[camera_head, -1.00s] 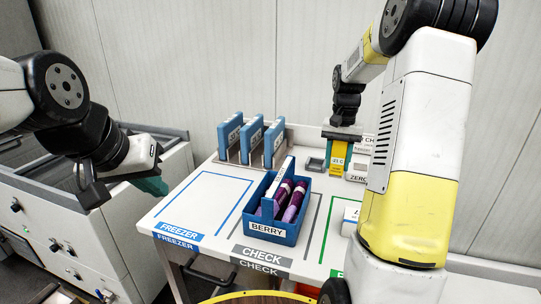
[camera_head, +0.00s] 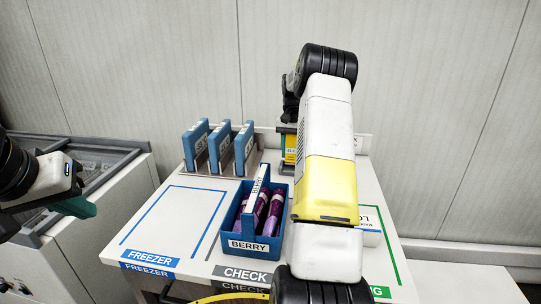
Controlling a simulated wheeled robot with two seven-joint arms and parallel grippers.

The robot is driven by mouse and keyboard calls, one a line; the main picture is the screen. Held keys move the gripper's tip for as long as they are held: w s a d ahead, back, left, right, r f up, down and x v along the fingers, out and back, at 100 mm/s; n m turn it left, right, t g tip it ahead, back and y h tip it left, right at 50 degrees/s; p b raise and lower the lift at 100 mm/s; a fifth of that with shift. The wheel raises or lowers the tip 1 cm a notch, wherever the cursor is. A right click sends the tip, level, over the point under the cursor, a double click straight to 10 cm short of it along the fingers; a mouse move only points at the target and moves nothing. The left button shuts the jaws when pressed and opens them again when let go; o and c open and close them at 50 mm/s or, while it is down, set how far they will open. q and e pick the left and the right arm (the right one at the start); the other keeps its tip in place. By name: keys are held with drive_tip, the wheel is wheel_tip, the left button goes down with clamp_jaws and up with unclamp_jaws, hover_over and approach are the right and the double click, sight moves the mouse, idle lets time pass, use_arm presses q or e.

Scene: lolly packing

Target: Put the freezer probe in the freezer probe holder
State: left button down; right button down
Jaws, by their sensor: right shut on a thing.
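The yellow freezer probe (camera_head: 290,148) shows only in part, near the back edge of the worktable. My right arm covers much of this area. I cannot make out the freezer probe holder; the arm may hide it. I cannot tell whether the probe touches anything below. My left gripper (camera_head: 76,205) is at the left, with its teal fingers beside the worktable and away from the probe. Its opening is not clear.
A blue BERRY crate (camera_head: 252,243) with purple lollies stands at the table's front middle. Several blue packs (camera_head: 219,147) stand in a rack at the back left. The blue-outlined FREEZER area (camera_head: 175,218) is empty. A grey chest (camera_head: 110,195) stands left of the table.

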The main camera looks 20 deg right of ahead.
sight(290, 157)
drive_tip(key=shift+w+d, duration=0.3)
drive_tip(key=shift+w, duration=0.45)
drive_tip(key=shift+f, duration=1.8)
drive_tip(key=shift+f, duration=0.1)
drive_tip(key=c, duration=0.8)
unclamp_jaws()
drive_tip(key=shift+c, duration=0.2)
